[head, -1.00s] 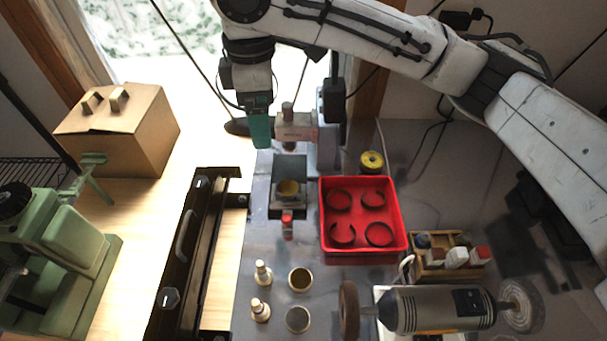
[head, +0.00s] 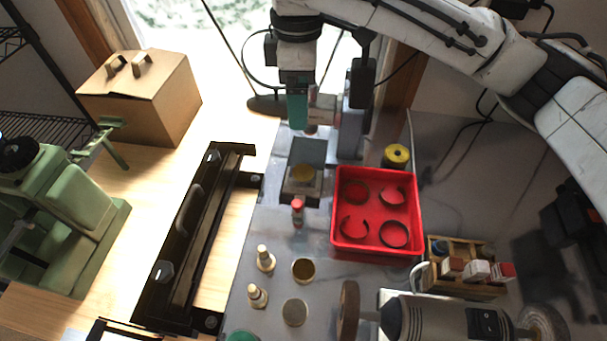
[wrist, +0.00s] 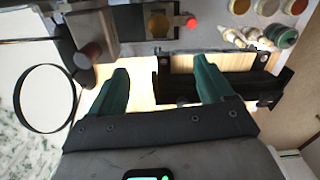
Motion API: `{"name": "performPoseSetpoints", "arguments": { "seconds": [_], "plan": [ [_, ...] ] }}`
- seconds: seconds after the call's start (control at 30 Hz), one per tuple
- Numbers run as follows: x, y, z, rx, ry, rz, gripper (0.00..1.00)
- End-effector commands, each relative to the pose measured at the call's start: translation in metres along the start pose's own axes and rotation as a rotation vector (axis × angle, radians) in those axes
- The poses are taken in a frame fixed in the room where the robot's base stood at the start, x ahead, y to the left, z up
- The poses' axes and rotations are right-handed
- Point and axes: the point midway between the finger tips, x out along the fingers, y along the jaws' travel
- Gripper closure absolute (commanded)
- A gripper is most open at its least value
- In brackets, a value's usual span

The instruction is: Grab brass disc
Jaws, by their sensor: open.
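A brass disc (head: 302,174) lies flat on the dark block of a small press on the metal bench. It also shows at the top of the wrist view (wrist: 159,25). Another brass-rimmed round piece (head: 303,268) and a greyer disc (head: 295,312) lie nearer on the bench. My gripper (head: 297,112) has teal fingers and hangs behind the press block in the head view, apart from the disc. In the wrist view my gripper (wrist: 160,82) is open, with nothing between its fingers.
A red tray (head: 376,255) with dark rings stands right of the press, a yellow spool (head: 396,156) behind it. A black rail fixture (head: 190,235) lies left. A bench grinder (head: 440,318) is at front right.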

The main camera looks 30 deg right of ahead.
Motion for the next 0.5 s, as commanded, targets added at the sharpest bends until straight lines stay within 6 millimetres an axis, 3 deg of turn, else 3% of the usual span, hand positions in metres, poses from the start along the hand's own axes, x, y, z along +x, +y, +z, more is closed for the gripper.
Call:
{"name": "performPoseSetpoints", "arguments": {
  "seconds": [0.3, 0.5],
  "plan": [
    [0.050, 0.000, 0.000, 0.000, 0.000, 0.000, 0.20],
    [0.071, 0.000, 0.000, 0.000, 0.000, 0.000, 0.20]
  ]
}}
